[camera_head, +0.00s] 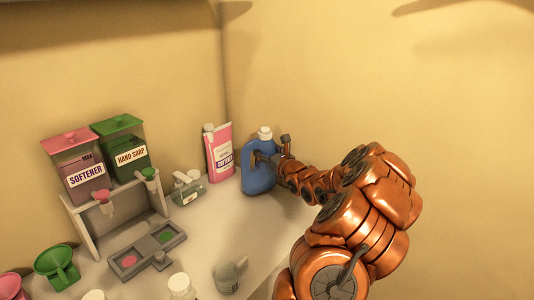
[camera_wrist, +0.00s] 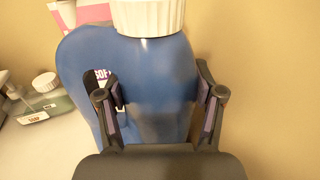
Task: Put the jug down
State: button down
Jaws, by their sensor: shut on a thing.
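A blue jug (camera_head: 258,178) with a white cap stands upright at the back right of the white counter, near the wall corner. In the wrist view the jug (camera_wrist: 150,65) fills the middle, with its ribbed white cap (camera_wrist: 148,16) at the top. My gripper (camera_head: 272,160) reaches in from the right and is shut on the jug. I cannot tell whether the jug's base touches the counter.
A pink softener pouch (camera_head: 219,152) stands just left of the jug. A small grey-green bottle (camera_head: 188,188) is further left. Softener and hand soap dispensers (camera_head: 122,150) stand on a rack. A grey cup (camera_head: 229,275) sits in front. The counter (camera_head: 222,225) is bare before the jug.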

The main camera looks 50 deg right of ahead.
jog(key=shift+f, duration=0.65)
jog(key=shift+c, duration=0.8)
grip_release()
jog(key=shift+f, duration=0.1)
jog(key=b+v, duration=0.3)
jog(key=v, duration=0.9)
